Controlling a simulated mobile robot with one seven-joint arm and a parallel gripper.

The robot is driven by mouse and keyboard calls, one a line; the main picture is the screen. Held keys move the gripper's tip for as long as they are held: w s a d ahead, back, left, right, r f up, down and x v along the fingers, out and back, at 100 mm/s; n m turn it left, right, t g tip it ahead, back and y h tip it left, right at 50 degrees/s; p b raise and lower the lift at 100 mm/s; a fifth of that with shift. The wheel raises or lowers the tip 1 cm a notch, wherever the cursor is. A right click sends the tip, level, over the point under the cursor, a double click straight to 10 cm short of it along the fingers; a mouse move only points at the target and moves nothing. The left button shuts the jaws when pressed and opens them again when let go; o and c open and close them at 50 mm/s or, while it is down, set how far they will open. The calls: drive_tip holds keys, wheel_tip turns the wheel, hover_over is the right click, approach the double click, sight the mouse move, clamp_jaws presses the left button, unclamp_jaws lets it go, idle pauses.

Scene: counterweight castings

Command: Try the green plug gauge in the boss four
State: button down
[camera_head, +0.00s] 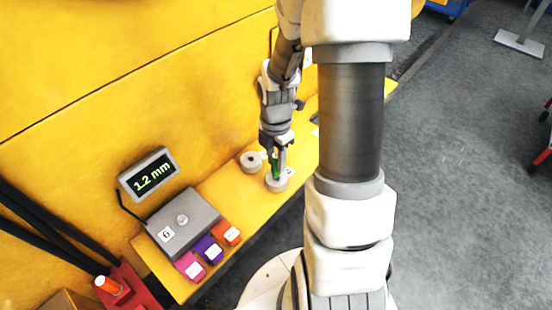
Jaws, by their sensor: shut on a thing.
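My gripper (277,160) points down over the yellow ledge and is shut on the green plug gauge (275,167). Only a narrow green strip of the gauge shows between the fingers. A round grey boss (277,185) stands directly below the gripper. The gauge's lower end meets the boss top in the picture, but I cannot tell whether it is inside the bore. A second grey boss (251,162) with a dark hole stands just to the left. A small white label beside the near boss is too small to read surely, so I cannot tell which boss is four.
A grey block (184,222) marked 6 has a round knob on top. Magenta (190,266), purple (209,249) and orange (229,233) blocks line its front. A display (150,174) reads 1.2 mm. A yellow wall rises behind the ledge. My arm hides the ledge's right part.

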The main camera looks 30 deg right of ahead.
drive_tip(key=c, duration=0.5)
unclamp_jaws()
wheel_tip(320, 180, up, 30)
drive_tip(key=p, duration=1.2)
drive_tip(key=shift+f, duration=0.25)
